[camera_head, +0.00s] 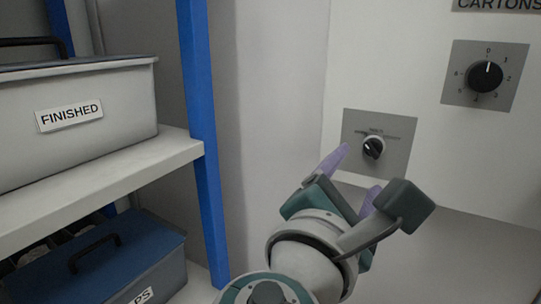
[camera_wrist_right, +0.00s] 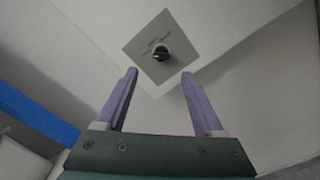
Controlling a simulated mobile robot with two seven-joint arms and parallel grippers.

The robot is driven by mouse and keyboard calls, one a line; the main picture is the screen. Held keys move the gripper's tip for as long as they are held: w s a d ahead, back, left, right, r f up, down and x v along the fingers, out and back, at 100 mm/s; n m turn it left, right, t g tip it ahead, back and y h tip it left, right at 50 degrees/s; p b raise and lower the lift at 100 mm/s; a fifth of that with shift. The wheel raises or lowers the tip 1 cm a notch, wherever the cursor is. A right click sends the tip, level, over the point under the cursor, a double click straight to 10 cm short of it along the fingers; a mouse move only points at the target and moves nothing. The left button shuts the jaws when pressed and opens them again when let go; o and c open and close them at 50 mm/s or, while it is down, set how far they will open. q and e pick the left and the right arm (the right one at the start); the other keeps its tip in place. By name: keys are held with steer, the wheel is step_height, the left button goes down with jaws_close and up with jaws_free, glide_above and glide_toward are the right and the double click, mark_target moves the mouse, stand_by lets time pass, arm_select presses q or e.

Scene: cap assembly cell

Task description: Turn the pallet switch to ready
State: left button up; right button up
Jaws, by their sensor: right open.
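The pallet switch (camera_head: 373,147) is a small dark knob with a pale pointer mark, on a grey square plate (camera_head: 400,133) on the white wall panel. Its lettering is too small to read. It also shows in the right wrist view (camera_wrist_right: 160,53), ahead of the fingertips and between their lines. My right gripper (camera_head: 356,176) has purple fingers and is open and empty, below and in front of the switch, apart from it. The same fingers (camera_wrist_right: 160,72) show spread in the right wrist view. My left gripper is not in view.
A larger numbered dial (camera_head: 485,77) sits on the panel at the upper right, under a "CARTONS" sign (camera_head: 497,4). At the left, a shelf (camera_head: 150,160) with a blue post (camera_head: 203,120) holds a grey box (camera_head: 90,110) labelled "FINISHED". A blue-lidded box (camera_head: 100,258) stands below.

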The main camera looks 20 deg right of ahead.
mark_target(372, 151)
steer(key=x, duration=0.8)
steer(key=shift+d, duration=0.4)
jaws_close()
